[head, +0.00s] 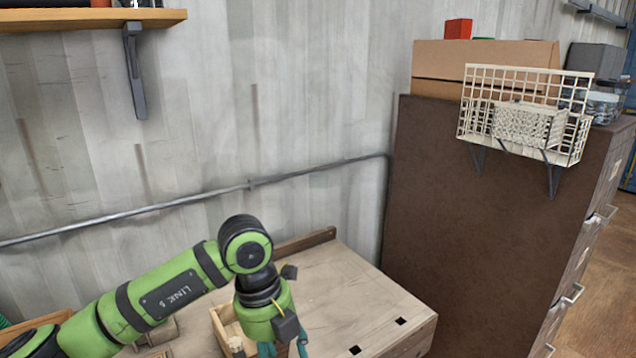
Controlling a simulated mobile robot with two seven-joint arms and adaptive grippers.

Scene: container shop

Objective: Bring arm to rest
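My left arm comes in from the lower left and bends down at its wrist over the wooden workbench (365,305). My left gripper (283,349) points downward at the bottom edge of the head view. Its fingertips are cut off by the frame, so I cannot tell whether it is open or shut, or whether it holds anything. Some teal shows at its lower end. My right arm and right gripper are not in view.
A wooden box (227,330) stands on the bench beside the gripper. The bench's right part is clear. A brown cabinet (480,230) with a wire basket (525,115) on its side stands at right. A wooden shelf (60,20) hangs at upper left.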

